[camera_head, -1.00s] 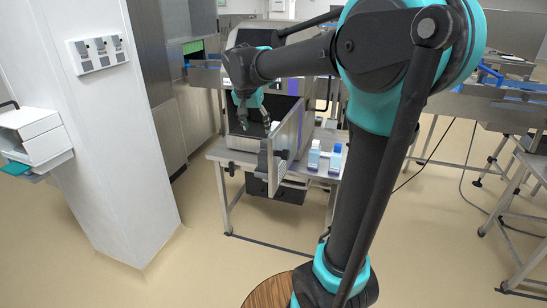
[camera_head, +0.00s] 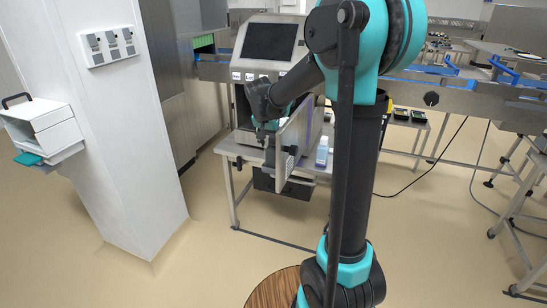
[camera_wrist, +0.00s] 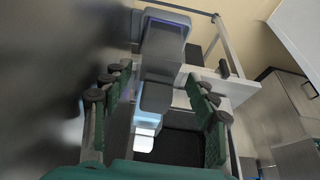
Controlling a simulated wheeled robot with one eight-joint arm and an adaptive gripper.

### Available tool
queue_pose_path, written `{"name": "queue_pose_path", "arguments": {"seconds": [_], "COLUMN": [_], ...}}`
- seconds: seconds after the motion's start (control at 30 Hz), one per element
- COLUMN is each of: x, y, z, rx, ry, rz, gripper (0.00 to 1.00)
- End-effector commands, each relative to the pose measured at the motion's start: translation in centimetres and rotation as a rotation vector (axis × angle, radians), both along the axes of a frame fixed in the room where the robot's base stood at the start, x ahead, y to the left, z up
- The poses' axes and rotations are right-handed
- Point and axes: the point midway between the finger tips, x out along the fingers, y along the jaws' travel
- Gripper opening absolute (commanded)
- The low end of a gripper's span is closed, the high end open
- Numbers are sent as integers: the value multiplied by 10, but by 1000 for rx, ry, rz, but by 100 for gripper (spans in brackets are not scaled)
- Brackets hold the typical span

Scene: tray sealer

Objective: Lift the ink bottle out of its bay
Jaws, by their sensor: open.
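My gripper (camera_head: 262,139) is in front of the open bay of the printer-like machine (camera_head: 268,42), beside its open door (camera_head: 293,135). In the wrist view my gripper (camera_wrist: 158,110) is open, with its green fingers spread to left and right. A grey-blue stepped shape (camera_wrist: 165,45) with a bright white patch below it shows between and beyond the fingers. I cannot tell whether it is the ink bottle in the bay or part of the machine. No contact with the fingers is clear. In the head view my arm and the door hide the bay's inside.
The machine stands on a metal table (camera_head: 228,148). A pale bottle with a blue lower part (camera_head: 322,152) stands on it, right of the door. A white wall column (camera_head: 125,140) is at the left. The open door limits room on the gripper's right.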

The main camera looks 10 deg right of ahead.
Motion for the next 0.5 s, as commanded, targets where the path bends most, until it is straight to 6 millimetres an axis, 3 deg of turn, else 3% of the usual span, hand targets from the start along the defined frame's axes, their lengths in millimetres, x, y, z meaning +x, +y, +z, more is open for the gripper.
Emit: {"name": "queue_pose_path", "arguments": {"seconds": [0.3,0.5], "x": [16,17], "y": [-10,-11], "z": [-38,-43], "rx": [0,0], "ry": [0,0], "rz": [-1,0], "gripper": [59,59]}}
